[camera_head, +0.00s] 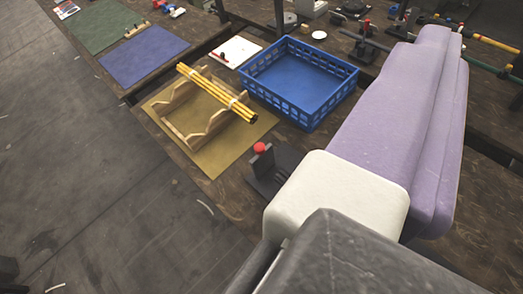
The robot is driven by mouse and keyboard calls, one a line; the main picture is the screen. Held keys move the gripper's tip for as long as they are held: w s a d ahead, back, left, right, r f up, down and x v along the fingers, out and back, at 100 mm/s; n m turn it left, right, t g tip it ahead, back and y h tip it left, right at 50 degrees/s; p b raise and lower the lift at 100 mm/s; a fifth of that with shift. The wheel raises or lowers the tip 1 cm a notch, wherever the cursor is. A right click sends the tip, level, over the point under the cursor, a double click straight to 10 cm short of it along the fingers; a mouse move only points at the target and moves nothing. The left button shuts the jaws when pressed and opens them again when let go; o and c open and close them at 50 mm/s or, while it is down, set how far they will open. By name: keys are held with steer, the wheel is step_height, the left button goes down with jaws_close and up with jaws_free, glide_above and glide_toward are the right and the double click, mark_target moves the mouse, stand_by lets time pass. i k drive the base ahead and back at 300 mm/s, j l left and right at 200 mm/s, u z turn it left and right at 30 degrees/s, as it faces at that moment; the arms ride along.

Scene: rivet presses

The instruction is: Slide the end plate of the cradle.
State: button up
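The cradle stands on an olive-yellow mat (213,165). It has light wooden plates with notched top edges: one end plate (194,139) is on the lower right side and another plate (176,96) is on the upper left side. A bundle of yellow rods (217,93) lies across the notches of both plates. The rods hide part of the cradle. Purple, white and dark grey parts of my arm fill the lower right, apart from the cradle in the picture. My gripper's fingertips do not show.
A blue crate (301,118) stands just right of the cradle, apparently empty. A dark fixture with a red knob (260,148) stands below it. Blue (144,54) and green (100,26) mats lie at upper left. Floor (80,150) left of the bench is mostly clear.

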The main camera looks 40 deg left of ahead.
mark_target(264, 159)
steer(key=i+j+u, duration=0.2)
steer(key=i+j, duration=0.15)
steer(key=j, duration=0.2)
steer(key=i+j+u, duration=0.15)
steer(key=i+j, duration=0.25)
steer(key=j, duration=0.1)
